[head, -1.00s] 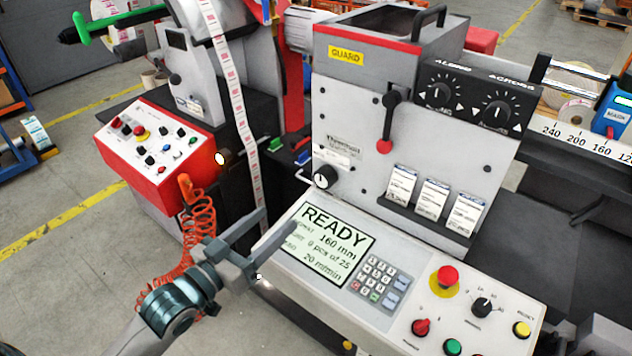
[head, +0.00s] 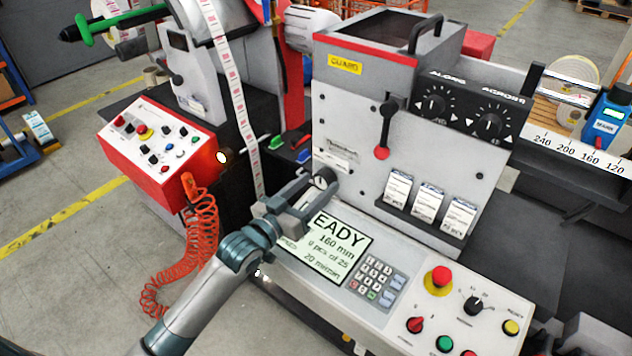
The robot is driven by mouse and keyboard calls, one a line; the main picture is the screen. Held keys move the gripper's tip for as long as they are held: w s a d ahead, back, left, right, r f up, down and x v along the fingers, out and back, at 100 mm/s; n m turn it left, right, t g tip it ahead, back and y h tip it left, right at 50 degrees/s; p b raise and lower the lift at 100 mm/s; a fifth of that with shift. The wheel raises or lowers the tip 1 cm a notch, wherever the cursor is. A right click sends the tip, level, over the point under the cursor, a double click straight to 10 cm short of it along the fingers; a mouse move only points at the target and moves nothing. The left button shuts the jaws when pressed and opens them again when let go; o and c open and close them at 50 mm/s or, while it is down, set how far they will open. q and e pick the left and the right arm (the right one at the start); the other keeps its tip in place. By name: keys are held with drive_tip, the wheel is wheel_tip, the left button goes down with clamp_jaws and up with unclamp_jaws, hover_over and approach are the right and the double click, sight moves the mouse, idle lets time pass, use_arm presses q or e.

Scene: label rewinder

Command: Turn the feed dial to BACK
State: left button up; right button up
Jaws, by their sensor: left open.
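A small black dial with a white pointer mark (head: 325,177) sits low on the left of the grey machine front, just above the screen. Its lettering is too small to read, so I cannot confirm from print that it is the feed dial or which position it points to. My left gripper (head: 319,188) is open, with its fingertips at this dial. The fingers hide part of the dial, and I cannot tell whether they touch it. My left forearm and fingers also cover the left part of the screen (head: 335,245). My right gripper is not in view.
A red-knobbed lever (head: 382,153) and the ALONG (head: 432,104) and ACROSS (head: 489,124) dials are higher right. Card holders (head: 427,203) stand right of the small dial. The sloped panel holds a keypad (head: 376,279) and red stop button (head: 440,277). A label strip (head: 240,115) hangs left.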

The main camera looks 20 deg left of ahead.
use_arm(q)
drive_tip(key=shift+w+d, duration=0.1)
drive_tip(key=shift+w, duration=0.25)
drive_tip(key=c, duration=1.1)
drive_tip(key=shift+n+p, duration=0.3)
drive_tip(key=n+p, duration=0.2)
drive_tip(key=n, duration=0.1)
drive_tip(key=shift+r+n, duration=0.1)
drive_tip(key=shift+n, duration=0.2)
drive_tip(key=shift+n+p, duration=1.1)
drive_tip(key=shift+n, duration=0.8)
drive_tip(key=shift+f, duration=0.2)
